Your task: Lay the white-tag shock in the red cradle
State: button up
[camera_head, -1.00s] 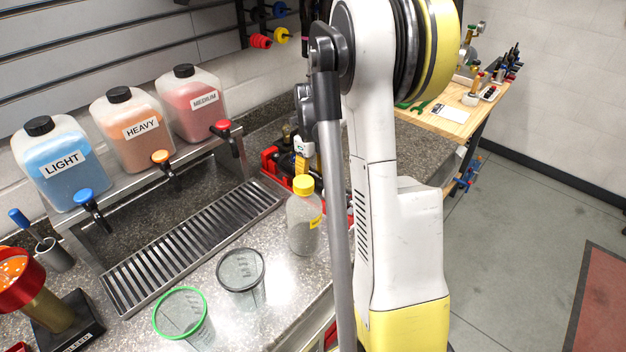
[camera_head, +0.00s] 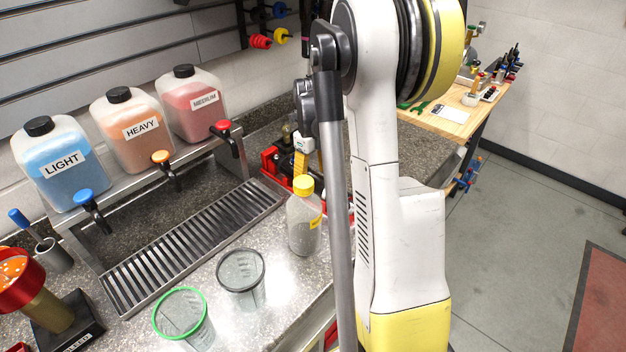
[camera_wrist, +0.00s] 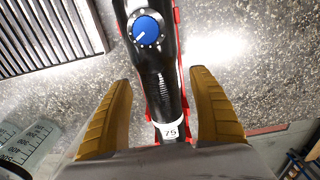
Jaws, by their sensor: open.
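In the wrist view a black shock (camera_wrist: 160,75) with a blue knob lies lengthwise between my fingers. It has a white tag (camera_wrist: 171,131) marked 75. Red edges of the cradle (camera_wrist: 152,100) show along both sides of the shock, which appears to lie in it. My gripper (camera_wrist: 160,80) is open, with one tan finger on each side of the shock and a gap to it. In the head view the red cradle (camera_head: 269,160) stands at the end of the drain grate, partly hidden behind my arm and gripper (camera_head: 301,165). The shock is not clear there.
A clear bottle with a yellow cap (camera_head: 303,225) stands close in front of the cradle. A green-rimmed cup (camera_head: 181,313) and a dark-rimmed cup (camera_head: 240,270) stand on the counter. The metal grate (camera_head: 190,245) runs below the fluid jugs (camera_head: 128,130).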

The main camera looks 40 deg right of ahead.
aim_at(312, 174)
notch_tip(312, 174, up, 11)
jog(key=shift+w+r, duration=0.1)
jog(key=shift+w, duration=0.05)
dwell(0.5)
